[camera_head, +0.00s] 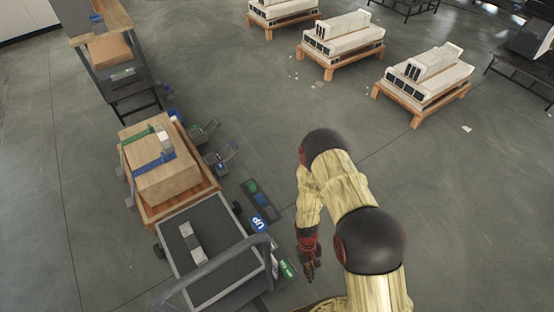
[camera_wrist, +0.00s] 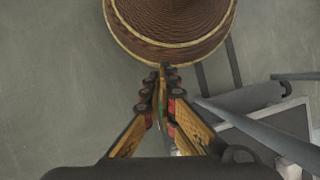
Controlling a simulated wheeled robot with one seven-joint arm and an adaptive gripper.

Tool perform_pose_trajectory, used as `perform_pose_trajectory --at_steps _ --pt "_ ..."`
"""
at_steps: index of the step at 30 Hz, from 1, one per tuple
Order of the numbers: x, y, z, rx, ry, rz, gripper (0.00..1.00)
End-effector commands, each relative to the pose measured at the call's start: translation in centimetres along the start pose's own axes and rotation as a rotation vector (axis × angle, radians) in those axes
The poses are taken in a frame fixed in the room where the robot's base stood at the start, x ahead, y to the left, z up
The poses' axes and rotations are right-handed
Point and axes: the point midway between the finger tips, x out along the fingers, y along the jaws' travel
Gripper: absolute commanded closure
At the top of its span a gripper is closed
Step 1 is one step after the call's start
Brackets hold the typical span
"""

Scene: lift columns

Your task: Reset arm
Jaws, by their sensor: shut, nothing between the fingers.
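My gripper (camera_head: 309,268) hangs at the end of my arm, to the right of a grey platform cart, in the head view. In the wrist view my gripper (camera_wrist: 163,78) has its two fingers together with nothing between them. A large round brown ribbed shape with yellow bands fills the top of the wrist view, just beyond the fingertips. It looks like part of my own body.
The cart (camera_head: 213,250) carries a small grey block (camera_head: 191,243). Behind it, a wooden-framed cart holds a cardboard box (camera_head: 160,168). An "UP" marked panel (camera_head: 258,222) lies beside the cart. Pallets with white stacks (camera_head: 425,78) stand at the back right. Open floor lies between.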

Motion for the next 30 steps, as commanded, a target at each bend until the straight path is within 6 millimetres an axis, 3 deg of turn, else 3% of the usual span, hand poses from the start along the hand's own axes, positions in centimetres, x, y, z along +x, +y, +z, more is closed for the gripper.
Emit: perform_pose_trajectory --at_steps 1,3,15,21,30 --pt "-3.2 0.3 0.0 0.017 0.006 0.0 1.0" --pt "-6.9 0.6 0.6 0.038 0.007 -0.002 1.0" --pt "-25.7 1.7 6.3 0.147 0.078 -0.014 1.0" --pt "-33.2 1.8 10.5 0.193 0.149 -0.019 1.0" --pt "-41.8 1.6 17.5 0.255 0.299 -0.023 1.0"
